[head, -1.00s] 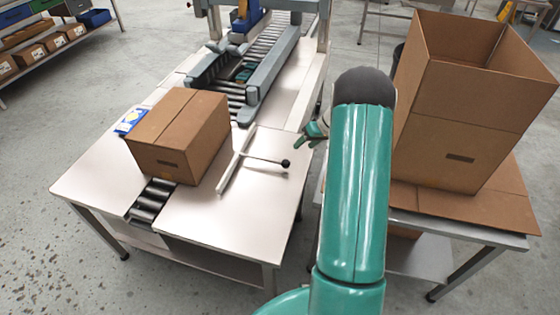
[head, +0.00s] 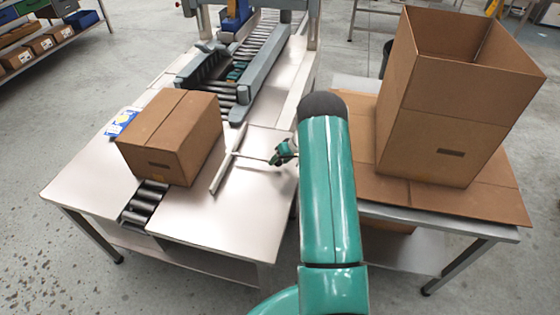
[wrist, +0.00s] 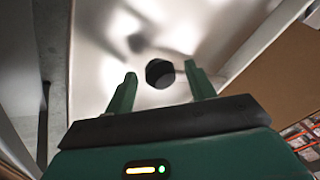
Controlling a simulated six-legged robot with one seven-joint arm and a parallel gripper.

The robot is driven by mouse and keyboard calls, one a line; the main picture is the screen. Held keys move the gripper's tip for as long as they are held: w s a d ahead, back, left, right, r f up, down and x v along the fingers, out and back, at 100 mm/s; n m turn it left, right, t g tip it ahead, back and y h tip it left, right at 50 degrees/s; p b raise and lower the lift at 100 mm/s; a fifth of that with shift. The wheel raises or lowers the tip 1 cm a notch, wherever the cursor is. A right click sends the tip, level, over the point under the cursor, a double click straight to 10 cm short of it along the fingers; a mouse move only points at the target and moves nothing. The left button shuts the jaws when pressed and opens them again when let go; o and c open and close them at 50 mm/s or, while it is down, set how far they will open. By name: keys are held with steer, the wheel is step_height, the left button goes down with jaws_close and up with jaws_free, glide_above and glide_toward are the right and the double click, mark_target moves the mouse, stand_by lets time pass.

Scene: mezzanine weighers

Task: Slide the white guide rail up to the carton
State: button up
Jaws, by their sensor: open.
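The closed brown carton (head: 172,137) sits on the roller strip of the steel table. The white guide rail (head: 228,160) lies on the table just right of the carton, with a narrow gap at its near end. A thin rod runs right from the rail to a black knob, hidden behind my gripper in the head view. My gripper (head: 283,153) is at the rod's right end. In the wrist view the black knob (wrist: 160,73) shows between and just beyond the two green fingertips of my open gripper (wrist: 160,82). I cannot tell whether they touch it.
A large open box (head: 455,100) stands on flattened cardboard on a side table at right. A grey-framed roller conveyor (head: 262,75) lies behind the carton. The front table surface (head: 215,225) is clear.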

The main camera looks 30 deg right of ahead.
steer(key=shift+w+a+f, duration=0.1)
steer(key=shift+f, duration=0.1)
steer(key=shift+c, duration=0.2)
jaws_close()
steer(key=w+a, duration=0.4)
steer(key=w, duration=0.1)
steer(key=w+a, duration=0.2)
steer(key=w, duration=0.1)
steer(key=shift+a+r, duration=0.1)
steer(key=shift+a, duration=0.15)
steer(key=shift+o, duration=0.2)
jaws_free()
steer(key=shift+d, duration=0.1)
steer(key=shift+s, duration=0.1)
